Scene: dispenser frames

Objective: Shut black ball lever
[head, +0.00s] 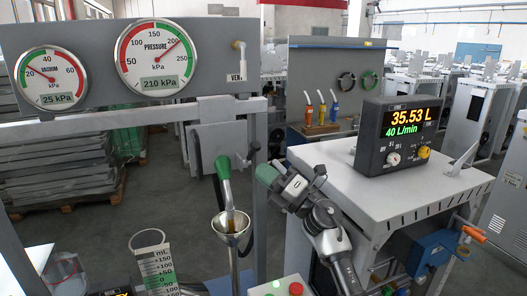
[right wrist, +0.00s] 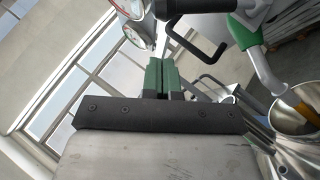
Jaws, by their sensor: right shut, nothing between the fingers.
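A small dark round knob (head: 254,146), which looks like the black ball of a lever, shows beside the grey post behind the green-handled nozzle. Its lever's angle is hard to make out. In the right wrist view a black bent handle (right wrist: 196,42) hangs beyond my fingers; I cannot tell whether it is the same lever. My right gripper (head: 267,174) points left, its green fingers just right of and below the knob, apart from it in the picture. The fingers also show in the right wrist view (right wrist: 159,74), together and empty. My left gripper is out of view.
The nozzle (head: 223,168) stands over a metal funnel (head: 231,228) left of my right gripper. A gauge panel (head: 98,62) is at upper left. A flow meter (head: 398,137) stands on the grey cabinet (head: 345,180) at right. A graduated cylinder (head: 157,268) is at the front.

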